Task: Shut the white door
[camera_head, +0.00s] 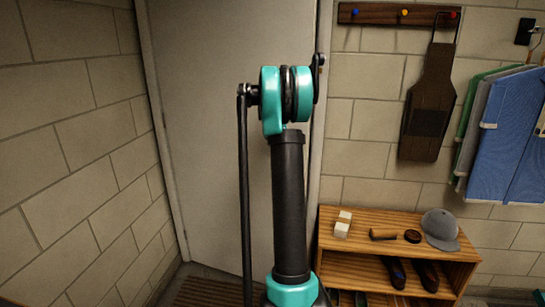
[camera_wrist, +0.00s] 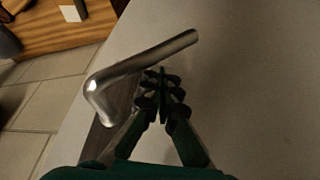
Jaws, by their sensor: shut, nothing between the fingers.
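The white door (camera_head: 205,110) stands behind my arm in the head view, between the left wall and the coat hooks. It fills the right of the wrist view as a plain pale panel (camera_wrist: 255,85). A silver lever handle (camera_wrist: 130,78) sticks out near the door's edge in the wrist view. My gripper (camera_wrist: 163,78) is shut and empty, with its fingertips close beside the handle, to its right and in front of the panel. I cannot tell whether they touch the door. My arm hides the handle and gripper in the head view. The door's exact angle is unclear.
A wooden shoe bench (camera_head: 345,257) stands right of the door, with a grey cap (camera_head: 440,228) and small items on top. A brown apron (camera_head: 428,108) and blue clothes (camera_head: 510,125) hang above. A slatted mat (camera_head: 208,292) lies at the door's foot. A block wall is close on the left.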

